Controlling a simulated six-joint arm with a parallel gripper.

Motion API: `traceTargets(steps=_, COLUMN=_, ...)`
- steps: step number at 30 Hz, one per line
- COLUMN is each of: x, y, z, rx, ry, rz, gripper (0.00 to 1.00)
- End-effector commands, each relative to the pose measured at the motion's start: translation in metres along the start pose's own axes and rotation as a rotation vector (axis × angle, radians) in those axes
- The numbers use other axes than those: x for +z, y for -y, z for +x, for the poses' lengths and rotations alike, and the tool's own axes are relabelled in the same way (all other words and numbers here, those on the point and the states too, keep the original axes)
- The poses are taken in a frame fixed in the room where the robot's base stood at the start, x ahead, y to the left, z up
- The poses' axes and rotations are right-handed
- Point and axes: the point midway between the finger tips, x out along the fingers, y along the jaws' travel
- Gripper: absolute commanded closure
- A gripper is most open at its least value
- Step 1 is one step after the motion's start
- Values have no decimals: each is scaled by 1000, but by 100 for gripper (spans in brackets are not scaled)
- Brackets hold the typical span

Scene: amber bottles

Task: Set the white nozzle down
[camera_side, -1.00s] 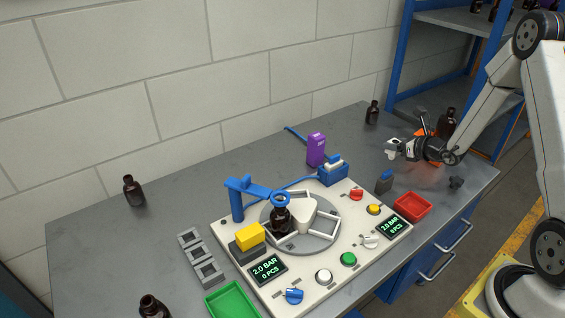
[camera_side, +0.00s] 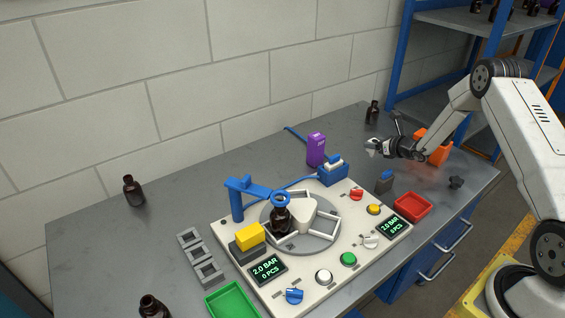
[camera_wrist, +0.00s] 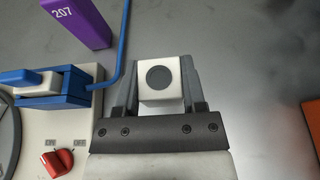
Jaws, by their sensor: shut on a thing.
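My gripper (camera_side: 374,146) is above the grey table at the right of the side view, beyond the white machine. It also shows in the wrist view (camera_wrist: 161,85), where its two grey fingers are shut on the white nozzle. The white nozzle (camera_wrist: 160,78) is a small white block with a dark round spot on its face. In the side view the nozzle (camera_side: 371,151) is a small pale shape at the fingertips. I cannot tell how far it is above the table.
The white machine (camera_side: 331,258) carries a blue holder (camera_side: 334,175) at its back corner, with a purple box (camera_side: 315,149) behind it. An orange bin (camera_side: 434,147) stands beside my arm and a red tray (camera_side: 412,207) nearer the front. Bare table (camera_wrist: 232,60) lies around the nozzle.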

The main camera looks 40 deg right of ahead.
Motion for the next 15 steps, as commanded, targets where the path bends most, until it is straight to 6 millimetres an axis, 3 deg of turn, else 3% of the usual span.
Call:
traceTargets(steps=6, x=-11, y=6, z=18, rx=1, ry=0, rz=0, gripper=100)
traceTargets(steps=15, x=-13, y=7, z=23, rx=0, ry=0, rz=0, gripper=100)
